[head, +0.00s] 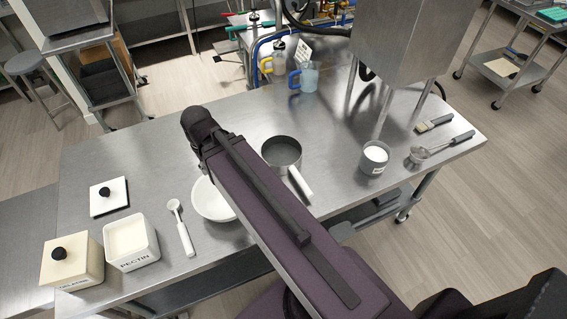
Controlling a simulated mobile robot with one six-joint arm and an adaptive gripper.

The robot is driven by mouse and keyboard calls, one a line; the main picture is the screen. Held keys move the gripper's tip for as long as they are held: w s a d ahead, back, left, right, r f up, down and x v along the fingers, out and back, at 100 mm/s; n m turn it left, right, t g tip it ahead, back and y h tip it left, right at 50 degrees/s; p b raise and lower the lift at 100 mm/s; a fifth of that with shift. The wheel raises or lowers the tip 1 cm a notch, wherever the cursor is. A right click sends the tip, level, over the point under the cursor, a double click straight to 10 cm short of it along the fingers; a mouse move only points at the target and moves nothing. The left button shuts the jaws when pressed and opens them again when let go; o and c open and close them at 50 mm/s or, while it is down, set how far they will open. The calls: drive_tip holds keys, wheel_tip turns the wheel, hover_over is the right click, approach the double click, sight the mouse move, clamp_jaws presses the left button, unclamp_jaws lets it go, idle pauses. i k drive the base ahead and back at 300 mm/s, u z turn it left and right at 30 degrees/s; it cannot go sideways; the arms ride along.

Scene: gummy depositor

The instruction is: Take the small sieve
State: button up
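A small round metal bowl with a long handle, which looks like the small sieve (419,154), lies at the right end of the steel table (330,125). Its handle points right, toward the table's edge. The mesh is too small to make out. My purple arm crosses the middle of the view from the lower right and ends in a dark joint over the table's left half. My gripper cannot be made out in this view.
A brush (434,124) lies just behind the sieve, and a white-filled cup (374,158) stands left of it. A steel hopper on legs (400,40) stands behind. A grey pan (281,151), white bowl (208,203), white spoon (181,230) and pectin box (131,243) stand farther left.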

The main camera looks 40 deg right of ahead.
sight(282, 154)
drive_tip(key=u, duration=0.1)
drive_tip(key=k, duration=2.05)
drive_tip(key=z, duration=0.4)
drive_tip(key=i, duration=1)
drive_tip(key=z, duration=0.1)
